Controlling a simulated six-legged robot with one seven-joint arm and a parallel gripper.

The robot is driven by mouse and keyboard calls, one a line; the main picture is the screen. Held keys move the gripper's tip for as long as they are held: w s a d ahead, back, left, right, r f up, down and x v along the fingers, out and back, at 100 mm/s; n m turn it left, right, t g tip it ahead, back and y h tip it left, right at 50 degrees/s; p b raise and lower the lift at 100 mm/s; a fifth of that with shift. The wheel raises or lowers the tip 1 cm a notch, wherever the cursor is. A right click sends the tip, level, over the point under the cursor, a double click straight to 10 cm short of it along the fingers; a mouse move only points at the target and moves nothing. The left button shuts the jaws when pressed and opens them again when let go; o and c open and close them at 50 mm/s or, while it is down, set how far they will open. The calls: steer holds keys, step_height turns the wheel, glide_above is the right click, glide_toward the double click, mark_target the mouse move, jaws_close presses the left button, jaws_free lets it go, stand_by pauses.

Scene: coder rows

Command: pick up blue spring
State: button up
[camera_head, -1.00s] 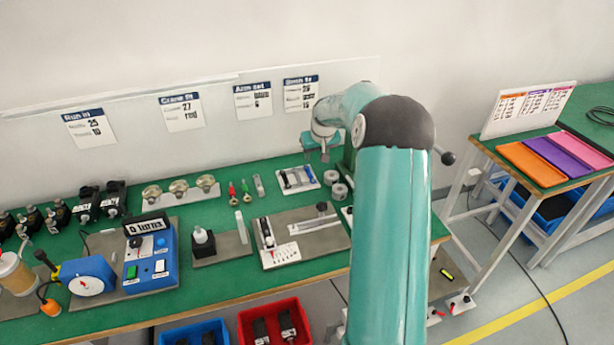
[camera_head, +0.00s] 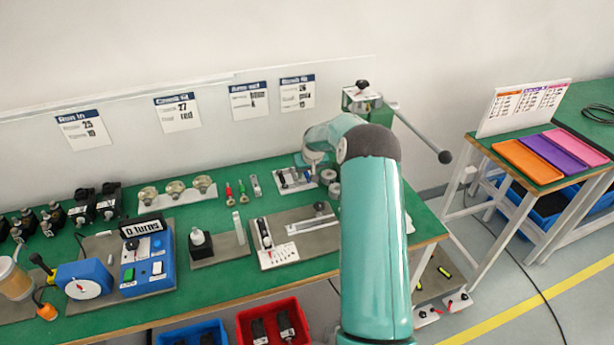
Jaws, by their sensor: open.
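A small white tray (camera_head: 284,190) stands at the back of the green bench, right of centre. It holds several small slim pieces, some dark or bluish. They are too small for me to single out the blue spring for certain. My gripper (camera_head: 308,162) is at the end of my teal arm, just above the back right of this tray. It looks empty, though its fingers are small and hard to make out. It partly hides the tray's back right corner.
Grey round parts (camera_head: 331,183) lie right of the tray, close to my arm. A hand press (camera_head: 362,98) with a long lever stands behind my arm. Red and green tools (camera_head: 235,192) lie left of the tray. A grey fixture board (camera_head: 300,241) is in front.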

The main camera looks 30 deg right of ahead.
mark_target(308, 175)
jaws_close()
steer(key=shift+r, duration=0.15)
steer(key=shift+r, duration=0.45)
step_height(308, 175, up, 2)
steer(key=shift+r, duration=0.1)
steer(key=s+a+r, duration=0.8)
steer(key=s+r, duration=0.1)
steer(key=s, duration=0.2)
steer(key=shift+s+a+r, duration=0.15)
steer(key=shift+s+r, duration=0.05)
steer(key=shift+r, duration=0.15)
